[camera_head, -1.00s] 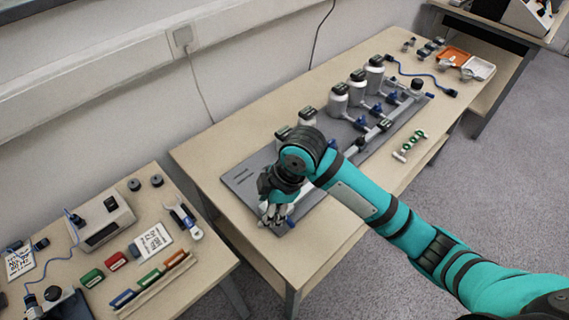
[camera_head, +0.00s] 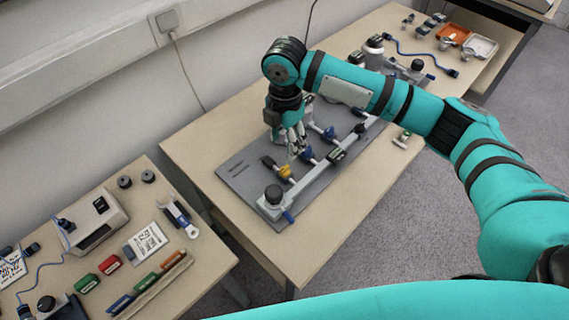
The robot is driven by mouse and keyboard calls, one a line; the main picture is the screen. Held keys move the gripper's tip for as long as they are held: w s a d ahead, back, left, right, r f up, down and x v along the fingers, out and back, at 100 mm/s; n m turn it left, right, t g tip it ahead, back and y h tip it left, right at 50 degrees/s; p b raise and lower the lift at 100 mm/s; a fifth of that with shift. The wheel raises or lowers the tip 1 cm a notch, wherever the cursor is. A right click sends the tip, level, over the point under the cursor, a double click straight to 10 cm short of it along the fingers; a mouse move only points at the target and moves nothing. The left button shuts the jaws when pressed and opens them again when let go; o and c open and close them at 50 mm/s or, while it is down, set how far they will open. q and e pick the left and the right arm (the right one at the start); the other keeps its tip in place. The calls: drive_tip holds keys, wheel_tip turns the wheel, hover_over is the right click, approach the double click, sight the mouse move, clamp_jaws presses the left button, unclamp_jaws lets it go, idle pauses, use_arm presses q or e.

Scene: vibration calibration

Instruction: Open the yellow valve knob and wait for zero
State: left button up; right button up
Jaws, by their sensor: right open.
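The yellow valve knob (camera_head: 285,171) sits on the grey manifold board (camera_head: 240,165), near its left end. My right gripper (camera_head: 294,152) reaches down over the board, just behind and slightly right of the yellow knob. Its fingers are open, with nothing seen between them. I cannot tell whether a finger touches any fitting. Blue valve knobs show at the right of the fingers, one of them (camera_head: 329,133) beside my arm. A dark round knob (camera_head: 273,194) stands at the board's front left corner. My arm hides the board's back middle. My left gripper is not in view.
A grey-white canister (camera_head: 373,55) stands behind my forearm. The left table holds a grey instrument box (camera_head: 92,222), a printed card (camera_head: 150,239) and red and green blocks. An orange tray (camera_head: 453,34) is at the far right.

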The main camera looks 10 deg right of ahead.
sight(285, 168)
wheel_tip(285, 168, down, 11)
drive_tip(key=shift+r, duration=0.2)
clamp_jaws()
idle(0.4)
